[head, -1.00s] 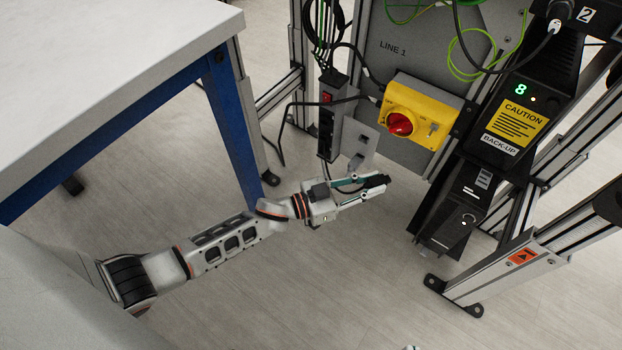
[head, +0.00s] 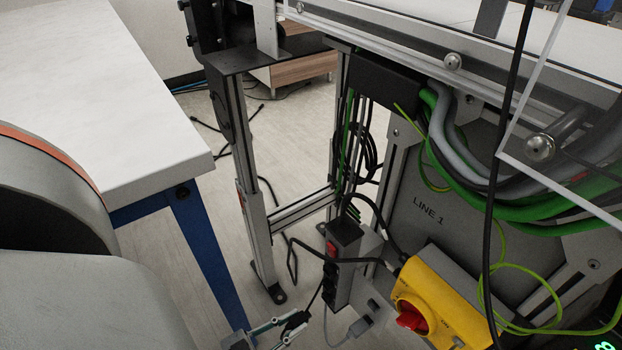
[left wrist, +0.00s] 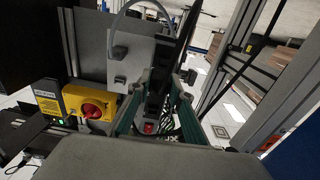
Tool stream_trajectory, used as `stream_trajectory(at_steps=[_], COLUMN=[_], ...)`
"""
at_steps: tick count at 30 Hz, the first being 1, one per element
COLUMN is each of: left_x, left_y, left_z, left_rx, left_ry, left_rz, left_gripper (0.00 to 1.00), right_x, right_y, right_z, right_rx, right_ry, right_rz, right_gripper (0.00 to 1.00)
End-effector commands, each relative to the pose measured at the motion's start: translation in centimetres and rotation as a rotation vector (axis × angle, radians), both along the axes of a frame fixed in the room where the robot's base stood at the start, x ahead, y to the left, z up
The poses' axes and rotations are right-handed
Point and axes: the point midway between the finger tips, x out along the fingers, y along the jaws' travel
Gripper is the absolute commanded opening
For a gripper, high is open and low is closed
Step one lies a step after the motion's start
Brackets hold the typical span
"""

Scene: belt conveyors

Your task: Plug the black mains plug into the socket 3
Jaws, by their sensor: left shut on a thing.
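My left gripper (head: 290,322) shows at the bottom edge of the head view. It is shut on the small black mains plug (head: 298,320), with a dark cord running up from there. They are just left of the lower end of the black socket strip (head: 346,262), apart from it as far as I can tell. The strip stands upright, with a red switch at its top and dark outlets below; I cannot read socket numbers. In the left wrist view, the fingers of the left gripper (left wrist: 160,98) frame the strip and its red switch (left wrist: 150,128); the plug is hard to make out. My right gripper is out of view.
A yellow switch box (head: 445,300) with a red knob is right of the strip. A grey plug (head: 360,325) sits on a grey plate beside the strip. Cables hang around the frame post (head: 255,215). A white table (head: 110,90) is at left.

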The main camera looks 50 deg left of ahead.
Motion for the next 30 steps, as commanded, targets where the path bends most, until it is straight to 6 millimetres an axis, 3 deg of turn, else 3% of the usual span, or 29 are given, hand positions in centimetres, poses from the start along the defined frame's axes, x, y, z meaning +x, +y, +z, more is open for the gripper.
stream_trajectory(at_steps=[3, 8, 24, 30], left_x=[-0.7, -0.3, 3.9, 4.4], left_y=[0.7, 0.7, 0.4, 0.3], left_z=[-0.1, -0.1, -0.1, -0.2], left_rx=[-0.001, 0.000, -0.001, -0.001], left_ry=[-0.001, -0.003, -0.002, 0.000], left_rz=[0.021, 0.022, 0.021, 0.020], left_gripper=[0.00, 0.00, 0.00, 0.00], right_x=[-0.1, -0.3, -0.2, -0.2], right_y=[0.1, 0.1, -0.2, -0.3], right_z=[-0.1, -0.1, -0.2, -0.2], right_rx=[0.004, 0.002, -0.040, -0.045], right_ry=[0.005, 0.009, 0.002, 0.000], right_rz=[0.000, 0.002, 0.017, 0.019], right_gripper=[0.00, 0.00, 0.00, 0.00])
